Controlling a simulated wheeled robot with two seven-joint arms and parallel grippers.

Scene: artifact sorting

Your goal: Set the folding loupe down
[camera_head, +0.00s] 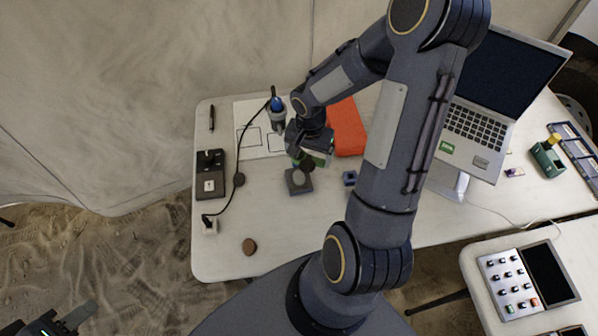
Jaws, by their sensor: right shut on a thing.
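My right gripper (303,154) is over the middle of the table, below my bent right arm. It is shut on a small dark thing, seemingly the folding loupe (307,165), which shows as a dark round piece at the fingertips. A dark grey square block with a pale round top (299,180) is just below it in the picture. Whether the loupe touches this block is unclear. The fingers and wrist hide part of the held thing. My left gripper (62,321) is at the bottom left, off the table and partly cut off; its jaw opening is unclear.
A white marked sheet (254,139), an orange-red case (347,127), a green-sided object (322,157) and a small blue block (350,178) lie around the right gripper. A laptop (490,100) stands right.

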